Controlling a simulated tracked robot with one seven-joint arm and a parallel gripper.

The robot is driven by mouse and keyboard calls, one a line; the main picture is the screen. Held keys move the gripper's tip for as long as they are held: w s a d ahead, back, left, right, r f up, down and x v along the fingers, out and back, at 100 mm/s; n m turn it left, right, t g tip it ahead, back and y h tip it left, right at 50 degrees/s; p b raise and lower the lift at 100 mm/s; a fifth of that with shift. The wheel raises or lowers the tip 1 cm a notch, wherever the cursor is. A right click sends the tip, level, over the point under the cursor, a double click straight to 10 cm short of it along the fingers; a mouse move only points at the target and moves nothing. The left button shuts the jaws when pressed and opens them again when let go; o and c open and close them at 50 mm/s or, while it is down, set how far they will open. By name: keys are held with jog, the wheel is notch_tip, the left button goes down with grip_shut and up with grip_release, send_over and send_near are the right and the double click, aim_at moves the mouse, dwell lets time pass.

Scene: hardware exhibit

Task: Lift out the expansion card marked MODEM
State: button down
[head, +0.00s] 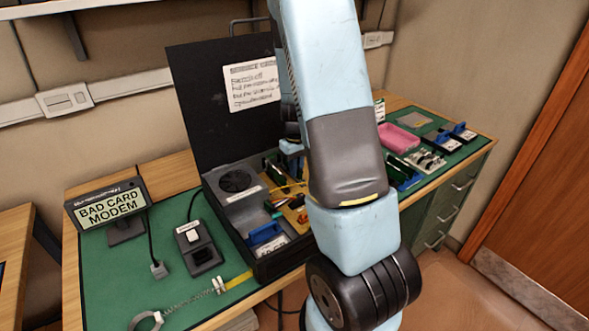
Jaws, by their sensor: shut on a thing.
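An open black computer case (236,222) stands on the green mat with its lid raised at the back. Inside are a fan, wires and green boards (276,172) standing near the back; part of the interior is behind my arm. A sign (108,208) at left reads "BAD CARD MODEM". I cannot make out a MODEM mark on any card. A small part of my wrist shows above the case, just left of the big arm link. My gripper's fingers are hidden behind my arm, so I cannot see them or anything between them.
Left of the case are a small black device (201,252) and a coiled wrist strap (147,321). To the right lie a pink tray (398,138), several cards and small parts. Green mat (112,279) is clear at the front left.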

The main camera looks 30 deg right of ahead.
notch_tip(320, 180, up, 3)
jog(key=s+a+r, duration=0.3)
jog(key=s+r, duration=0.7)
jog(key=s, duration=0.3)
jog(key=shift+s, duration=0.3)
